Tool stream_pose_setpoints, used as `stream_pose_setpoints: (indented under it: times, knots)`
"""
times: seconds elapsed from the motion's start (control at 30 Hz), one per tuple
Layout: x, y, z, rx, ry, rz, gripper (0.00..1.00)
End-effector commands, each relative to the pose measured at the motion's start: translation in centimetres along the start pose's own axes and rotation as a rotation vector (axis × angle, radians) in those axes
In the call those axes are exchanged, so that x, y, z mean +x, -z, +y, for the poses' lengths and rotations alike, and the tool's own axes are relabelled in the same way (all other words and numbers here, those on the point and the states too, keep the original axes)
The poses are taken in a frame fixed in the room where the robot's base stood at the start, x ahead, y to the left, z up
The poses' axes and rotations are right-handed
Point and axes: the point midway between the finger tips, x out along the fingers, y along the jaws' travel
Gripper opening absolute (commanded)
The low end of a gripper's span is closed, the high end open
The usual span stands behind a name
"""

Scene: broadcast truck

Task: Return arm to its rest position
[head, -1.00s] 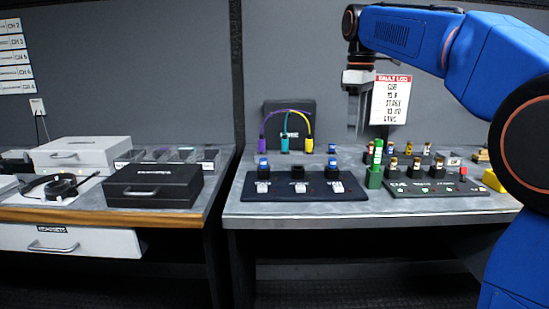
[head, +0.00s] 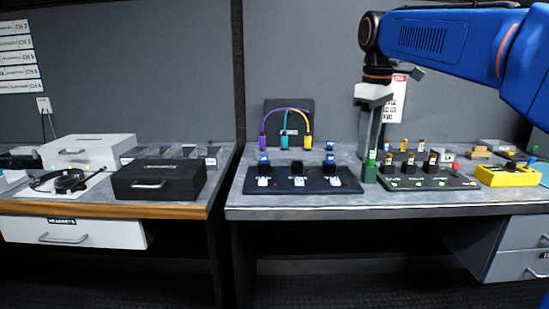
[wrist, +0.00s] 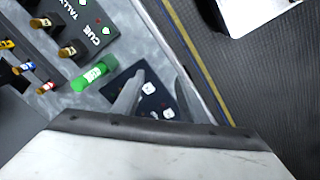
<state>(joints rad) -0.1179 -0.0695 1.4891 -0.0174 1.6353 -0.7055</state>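My gripper (head: 368,152) points down from the end of my blue arm, over the right bench near the green block (head: 370,168). Its two fingers show in the wrist view (wrist: 160,78), spread apart with nothing between them. In the wrist view the green block (wrist: 94,76) lies to the left of the fingers, apart from them. The black panel with white buttons (wrist: 138,87) is partly hidden behind the fingers. In the head view my arm comes in from the upper right, and the gripper covers part of the wall notice.
The right bench holds the black switch panel (head: 332,185), the tally panel (head: 425,183), a yellow device (head: 507,176) and a cable stand (head: 289,120). The left bench carries a black case (head: 158,180) and headphones (head: 70,182). Open air lies above the left bench.

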Motion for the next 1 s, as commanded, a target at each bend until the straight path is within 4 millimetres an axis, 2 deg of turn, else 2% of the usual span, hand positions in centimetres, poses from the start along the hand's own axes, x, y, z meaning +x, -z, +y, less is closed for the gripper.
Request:
stream_pose_setpoints:
  times: [0.17, 0.47, 0.67, 1.0]
  knots:
    - [1.8, -3.6, -2.3, 0.103, -0.026, 0.034, 0.39]
    - [7.3, -10.7, -7.1, 0.327, -0.072, 0.112, 0.39]
    - [12.1, -15.3, -10.6, 0.477, -0.095, 0.168, 0.39]
    - [21.4, -22.1, -16.4, 0.716, -0.122, 0.267, 0.39]
